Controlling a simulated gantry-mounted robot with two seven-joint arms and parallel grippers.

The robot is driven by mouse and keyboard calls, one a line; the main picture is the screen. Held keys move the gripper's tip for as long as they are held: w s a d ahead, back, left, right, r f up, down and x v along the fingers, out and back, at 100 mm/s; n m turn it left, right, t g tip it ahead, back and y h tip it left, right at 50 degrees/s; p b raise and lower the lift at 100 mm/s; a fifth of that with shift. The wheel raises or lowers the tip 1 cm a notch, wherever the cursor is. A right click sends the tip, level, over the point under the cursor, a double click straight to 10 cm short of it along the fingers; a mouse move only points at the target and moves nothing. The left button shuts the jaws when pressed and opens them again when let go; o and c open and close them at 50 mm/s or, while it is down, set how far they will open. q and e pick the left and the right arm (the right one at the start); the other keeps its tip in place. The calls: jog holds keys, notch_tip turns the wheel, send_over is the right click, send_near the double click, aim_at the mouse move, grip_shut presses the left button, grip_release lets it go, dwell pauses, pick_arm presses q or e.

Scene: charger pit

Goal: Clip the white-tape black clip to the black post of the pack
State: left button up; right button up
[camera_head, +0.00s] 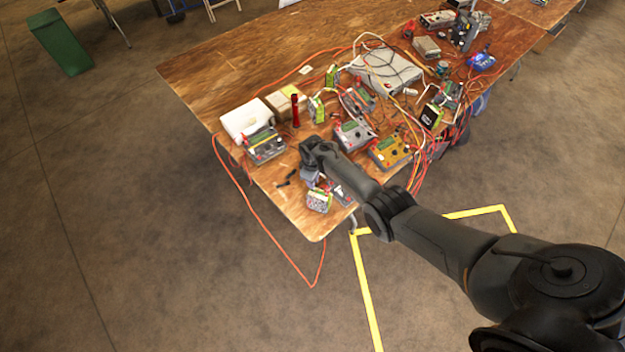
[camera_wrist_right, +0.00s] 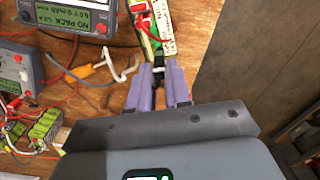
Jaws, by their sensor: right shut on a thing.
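My right gripper (camera_head: 311,178) reaches the near corner of the wooden table from the right. In the right wrist view its two purple fingers (camera_wrist_right: 158,88) are shut on a small black clip (camera_wrist_right: 158,72). The pack (camera_wrist_right: 167,28), green and white, lies just beyond the fingertips. A red clip (camera_wrist_right: 143,24) is at its left side. In the head view the pack (camera_head: 319,201) sits near the table's corner. The black post cannot be told apart from the dark clip, nor whether they touch. My left gripper is not in view.
A grey charger (camera_wrist_right: 80,14) reading "NO PACK" stands at the upper left of the wrist view. An orange lead with a white hook-shaped part (camera_wrist_right: 124,70) lies near the fingers.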

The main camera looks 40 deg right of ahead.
dwell(0.3)
jog(key=o, duration=0.9)
jog(key=shift+o, duration=0.9)
jog(key=shift+r, duration=0.15)
notch_tip(320, 180, up, 3)
jog(key=p, duration=0.3)
jog(key=shift+f, duration=0.2)
jog(key=shift+r+p, duration=2.3)
jog(key=shift+r, duration=0.05)
